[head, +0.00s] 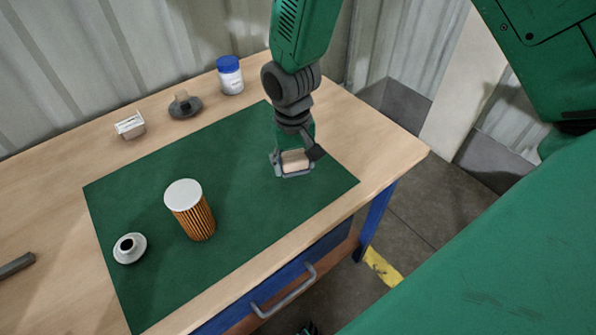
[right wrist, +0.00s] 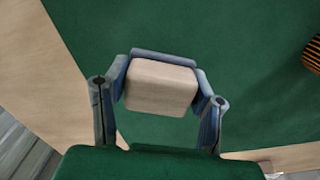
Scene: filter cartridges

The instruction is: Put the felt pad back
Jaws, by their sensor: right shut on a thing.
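My right gripper (head: 292,165) is over the right end of the green mat (head: 240,140), pointing down. It is shut on a pale beige block with rounded edges (head: 294,160), which looks like the felt pad. In the right wrist view the felt pad (right wrist: 161,86) sits between the two fingers of the right gripper (right wrist: 160,92). I cannot tell whether the pad touches the mat or hangs just above it. My left gripper is not in view.
An orange pleated filter cartridge with a white top (head: 193,212) stands on the mat. A white ring-shaped cap (head: 129,248) lies left of it. Behind the mat are a small white box (head: 130,125), a dark disc with a knob (head: 185,105) and a blue-lidded jar (head: 230,75).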

